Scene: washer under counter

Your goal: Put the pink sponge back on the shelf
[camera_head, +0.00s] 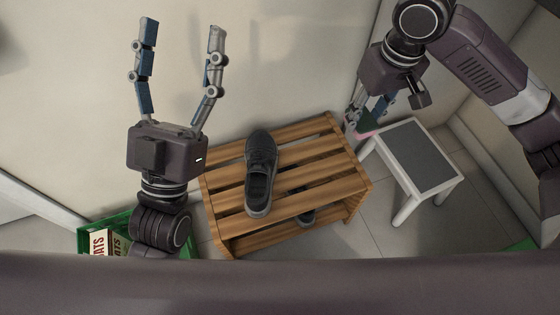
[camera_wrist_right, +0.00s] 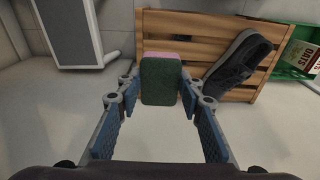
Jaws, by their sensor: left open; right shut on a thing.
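The pink sponge (camera_wrist_right: 161,80) has a dark green face toward the right wrist camera and a pink edge. My right gripper (camera_wrist_right: 160,92) is shut on it. In the head view the sponge (camera_head: 365,134) shows as a small pink strip in my right gripper (camera_head: 364,120), at the shelf's back right corner. I cannot tell if it touches the shelf. The wooden slatted shelf (camera_head: 289,169) stands by the wall with a lower level. It also shows in the right wrist view (camera_wrist_right: 180,28). My left gripper (camera_head: 180,40) is open and empty, upright to the left of the shelf.
A dark shoe (camera_head: 261,172) lies on the shelf's top, left of its middle. A grey-topped white stool (camera_head: 416,155) stands close right of the shelf. A green crate (camera_head: 92,226) with boxes is at the left.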

